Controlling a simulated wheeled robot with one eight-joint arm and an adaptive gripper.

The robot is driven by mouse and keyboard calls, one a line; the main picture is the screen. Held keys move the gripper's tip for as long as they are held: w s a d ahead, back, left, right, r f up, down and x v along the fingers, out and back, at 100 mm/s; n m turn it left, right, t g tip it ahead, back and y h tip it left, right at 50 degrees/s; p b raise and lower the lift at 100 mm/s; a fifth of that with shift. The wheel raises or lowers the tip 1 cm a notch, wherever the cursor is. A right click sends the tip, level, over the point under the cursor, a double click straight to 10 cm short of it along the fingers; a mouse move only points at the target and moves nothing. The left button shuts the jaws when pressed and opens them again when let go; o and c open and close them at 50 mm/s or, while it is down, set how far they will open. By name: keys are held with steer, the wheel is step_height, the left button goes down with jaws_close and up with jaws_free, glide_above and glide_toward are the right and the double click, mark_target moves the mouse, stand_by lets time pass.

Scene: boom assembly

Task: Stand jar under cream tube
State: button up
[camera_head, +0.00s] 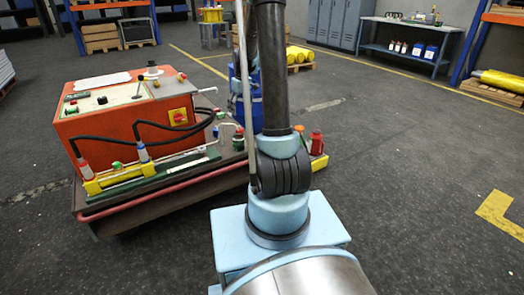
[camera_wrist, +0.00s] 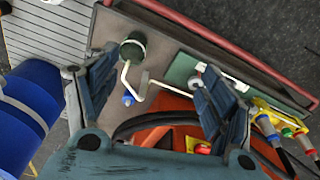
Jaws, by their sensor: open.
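My gripper (camera_wrist: 158,68) is open in the wrist view, its two fingers wide apart with nothing held between them. A dark green cylinder with a pale rim (camera_wrist: 132,48), which looks like the jar, stands on the cart near the left fingertip. The bent cream tube (camera_wrist: 127,78) shows just below it in the picture, beside a small blue piece. I cannot tell whether the tube's end is over the jar or beside it. In the head view a cream tube (camera_head: 228,123) runs out at the machine's right side; my arm hides the gripper.
The orange machine (camera_head: 125,112) with black hoses stands on the cart (camera_head: 150,196), which has a red rail. A red bottle (camera_head: 316,143) stands right of my arm. A blue cylinder (camera_wrist: 32,100) is at the wrist view's left.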

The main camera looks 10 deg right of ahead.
steer(key=s+r+m, duration=0.1)
steer(key=s+r, duration=0.4)
steer(key=s, duration=0.7)
steer(key=s+r+m, duration=0.2)
steer(key=s+r, duration=0.3)
steer(key=s, duration=0.7)
steer(key=s+f+m, duration=0.1)
steer(key=s+f, duration=0.2)
steer(key=s, duration=0.7)
steer(key=s+f+m+t, duration=0.1)
steer(key=s+f, duration=0.3)
steer(key=s, duration=0.5)
steer(key=shift+s+m+h, duration=0.3)
steer(key=shift+s+m, duration=0.1)
steer(key=shift+w+a+f, duration=0.1)
steer(key=shift+w+f, duration=0.1)
steer(key=shift+w, duration=0.25)
